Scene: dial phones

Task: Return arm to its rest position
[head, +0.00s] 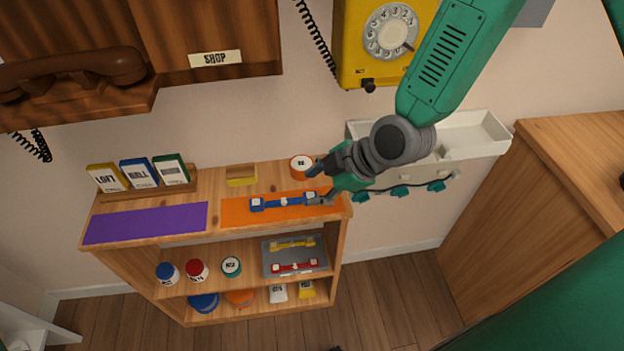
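My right gripper (314,186) reaches in from the upper right over the right end of the shelf's top. Its two fingers are spread apart. A blue bar-shaped part (270,204) with pale square ends lies on the orange mat (235,213). The lower fingertip is right by the bar's right end; I cannot tell whether they touch. Nothing shows held between the fingers. My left gripper is not in view.
The wooden shelf (215,185) holds a purple mat (145,223), labelled boxes (138,174) and an orange-rimmed round container (301,166) near the gripper. A yellow dial phone (355,45) hangs above. A white wall tray (480,137) is behind my arm. Open floor (385,295) lies right of the shelf.

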